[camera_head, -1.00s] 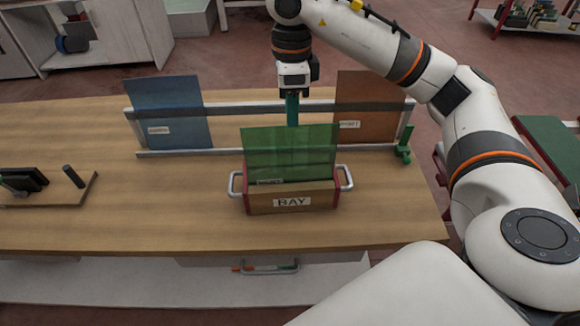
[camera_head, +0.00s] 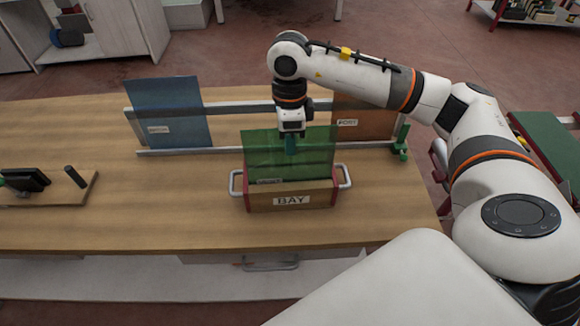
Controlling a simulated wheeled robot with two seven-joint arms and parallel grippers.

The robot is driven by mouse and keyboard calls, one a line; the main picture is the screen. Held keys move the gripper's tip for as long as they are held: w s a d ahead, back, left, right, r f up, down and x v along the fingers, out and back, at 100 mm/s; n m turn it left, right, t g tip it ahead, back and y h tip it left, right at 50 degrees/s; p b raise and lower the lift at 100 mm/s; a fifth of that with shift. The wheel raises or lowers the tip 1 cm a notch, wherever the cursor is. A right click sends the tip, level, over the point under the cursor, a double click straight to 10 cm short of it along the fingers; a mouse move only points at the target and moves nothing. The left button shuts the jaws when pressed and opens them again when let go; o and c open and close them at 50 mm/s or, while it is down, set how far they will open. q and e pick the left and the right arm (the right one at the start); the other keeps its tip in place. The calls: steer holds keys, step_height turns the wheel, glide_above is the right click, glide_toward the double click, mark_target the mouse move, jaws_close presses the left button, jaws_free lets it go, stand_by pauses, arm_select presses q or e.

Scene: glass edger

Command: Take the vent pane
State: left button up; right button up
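A translucent green pane (camera_head: 262,150) stands upright in a wooden box with red ends and a front label reading BAY (camera_head: 262,203). A small label low on the pane is too blurred to read, so I cannot tell whether this is the vent pane. A blue pane (camera_head: 165,100) and a brown pane (camera_head: 362,117) lean on a rack behind it; the brown one's label seems to read PORT. My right gripper (camera_head: 291,146) points down at the green pane's upper part. Its teal fingers overlap the pane in the picture; opening and contact are unclear. My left gripper is out of view.
The metal rack (camera_head: 230,106) runs behind the box, with a green clamp (camera_head: 401,143) at its right end. A wooden board (camera_head: 70,190) with a dark peg and black items lies at the left. The table front (camera_head: 130,225) is clear.

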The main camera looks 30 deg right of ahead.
jaws_close()
steer(key=shift+r, duration=0.1)
stand_by(1.1)
